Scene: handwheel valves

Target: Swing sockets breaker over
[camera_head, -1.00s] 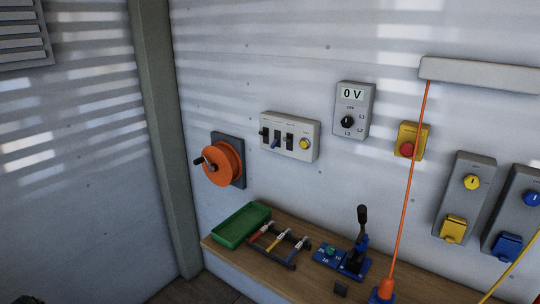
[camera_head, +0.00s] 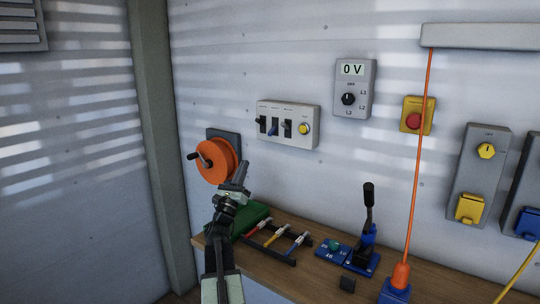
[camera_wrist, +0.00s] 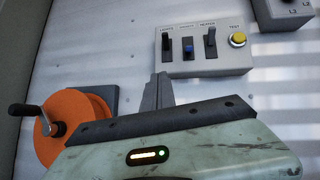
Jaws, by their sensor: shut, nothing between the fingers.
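The breaker panel (camera_head: 300,140) is a pale grey box on the wall, with three toggles in a row and a yellow test button (camera_head: 304,128) at its right. The middle toggle (camera_head: 272,132) is blue and points down; its label is blurred, and in the wrist view the blue toggle (camera_wrist: 188,48) sits low in its dark slot. The black toggles on either side (camera_wrist: 166,42) (camera_wrist: 210,38) appear to point up. My gripper (camera_head: 242,167) is shut and empty, below and left of the panel and apart from it. In the wrist view its fingers (camera_wrist: 158,88) point up towards the panel.
An orange reel with a crank (camera_head: 215,161) is on the wall just left of my gripper. Below are a green tray (camera_head: 250,215), a rack of coloured tools (camera_head: 274,240) and a black lever (camera_head: 368,215) on the bench.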

